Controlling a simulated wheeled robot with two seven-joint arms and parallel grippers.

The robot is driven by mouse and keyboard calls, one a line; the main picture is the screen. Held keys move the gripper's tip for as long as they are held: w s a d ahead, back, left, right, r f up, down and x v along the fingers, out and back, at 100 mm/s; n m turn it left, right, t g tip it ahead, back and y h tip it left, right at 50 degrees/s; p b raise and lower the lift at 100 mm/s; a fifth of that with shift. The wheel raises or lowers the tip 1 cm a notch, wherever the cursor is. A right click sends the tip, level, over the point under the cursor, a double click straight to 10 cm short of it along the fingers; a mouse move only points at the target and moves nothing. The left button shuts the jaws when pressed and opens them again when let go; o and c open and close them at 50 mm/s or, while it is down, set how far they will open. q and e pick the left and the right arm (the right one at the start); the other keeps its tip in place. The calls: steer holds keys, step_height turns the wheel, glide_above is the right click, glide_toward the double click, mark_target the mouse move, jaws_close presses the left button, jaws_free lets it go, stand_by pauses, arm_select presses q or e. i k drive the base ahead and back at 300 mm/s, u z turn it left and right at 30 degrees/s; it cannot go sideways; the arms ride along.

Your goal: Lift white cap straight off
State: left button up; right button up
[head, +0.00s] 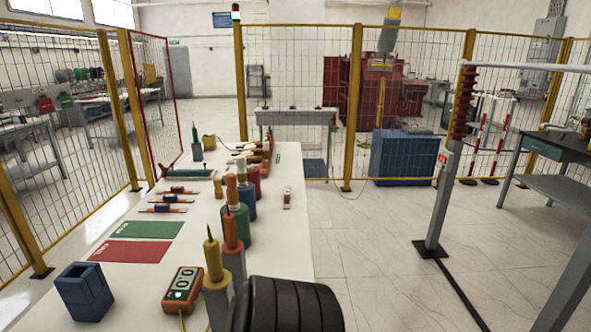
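I cannot make out a white cap for certain in the head view. A pale cylinder (241,167) stands among the coloured parts on the white table (285,240), but it is too small to tell if it is a cap. Blue (246,200), red (254,181) and green (239,222) cylinders stand close together in the middle of the table. Neither of my grippers is in view.
A black ribbed body (290,305) fills the bottom middle.

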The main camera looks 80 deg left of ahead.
mark_target(241, 172)
steer(key=i, duration=1.8)
steer(key=u, duration=3)
steer(key=i, duration=1.75)
steer(key=u, duration=2)
